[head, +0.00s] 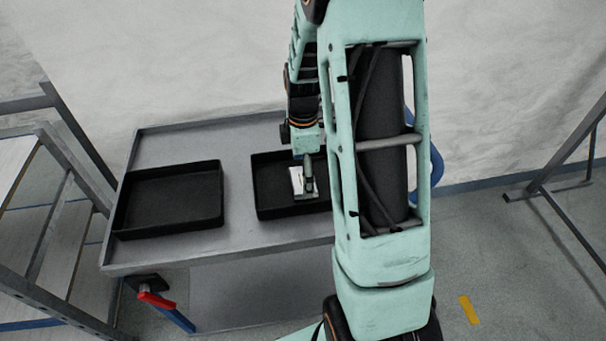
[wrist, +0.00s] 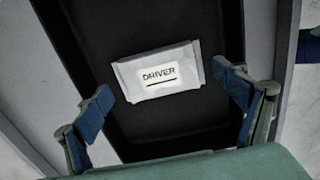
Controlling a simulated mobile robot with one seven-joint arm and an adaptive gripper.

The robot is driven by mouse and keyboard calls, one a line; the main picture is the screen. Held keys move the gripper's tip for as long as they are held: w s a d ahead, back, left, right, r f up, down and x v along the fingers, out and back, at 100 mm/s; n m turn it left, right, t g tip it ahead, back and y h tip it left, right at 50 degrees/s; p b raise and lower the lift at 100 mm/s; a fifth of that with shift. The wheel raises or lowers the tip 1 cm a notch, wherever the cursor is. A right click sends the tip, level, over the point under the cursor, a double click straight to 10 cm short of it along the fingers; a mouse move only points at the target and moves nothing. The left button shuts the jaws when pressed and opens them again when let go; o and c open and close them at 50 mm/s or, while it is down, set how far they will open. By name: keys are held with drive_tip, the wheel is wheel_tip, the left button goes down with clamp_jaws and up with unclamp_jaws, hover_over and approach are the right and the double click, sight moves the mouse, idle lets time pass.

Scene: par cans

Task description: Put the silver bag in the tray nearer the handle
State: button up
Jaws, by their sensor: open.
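The silver bag (wrist: 158,72), pale with a white label reading DRIVER, appears to lie on the floor of the right-hand black tray (head: 262,205). In the head view the bag (head: 296,180) is partly hidden by my gripper (head: 308,186). In the wrist view my gripper (wrist: 166,88) is open, with a blue-padded finger on either side of the bag and apart from it. The left-hand black tray (head: 168,228) is empty. A blue curved part, likely the handle (head: 437,167), shows at the right end, mostly behind my arm.
Both trays stand on a grey cart top (head: 238,160) with a raised rim and a bare strip between them. A grey stepladder (head: 40,190) stands close at the left. A red and blue lever (head: 165,308) sits below the cart's front edge.

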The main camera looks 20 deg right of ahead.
wheel_tip(320, 180, up, 11)
idle(0.3)
idle(0.4)
